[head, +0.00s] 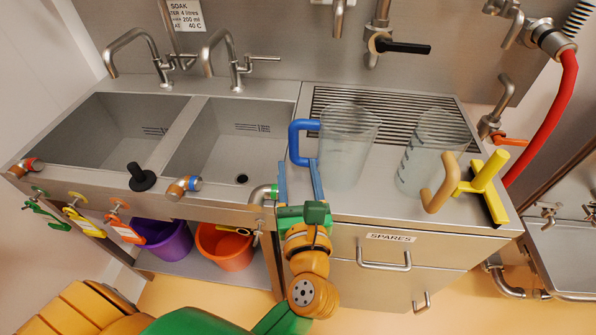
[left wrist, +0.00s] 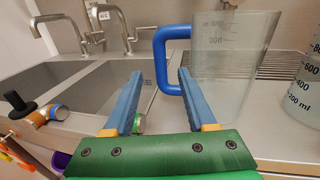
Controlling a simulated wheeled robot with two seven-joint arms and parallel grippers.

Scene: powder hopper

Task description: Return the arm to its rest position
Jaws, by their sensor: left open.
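My left gripper (head: 299,180) is open, with two blue fingers on a green mount. In the left wrist view its fingers (left wrist: 158,92) point toward the blue handle (left wrist: 161,62) of a clear jug (left wrist: 222,75). Nothing shows held between the fingers. The jug (head: 346,150) stands upright on the steel counter, just right of the second sink, its handle toward the left. In the head view the fingertips lie just below the handle; whether they touch it I cannot tell. My left arm (head: 308,262) comes up from the bottom. My right gripper is not in view.
Two steel sinks (head: 120,98) lie left. A second clear jug (head: 428,145) with a tan handle stands right, beside a yellow handle (head: 485,172). A black plug (head: 141,177) sits on the sink's front edge. Purple (head: 165,238) and orange (head: 226,246) buckets stand below.

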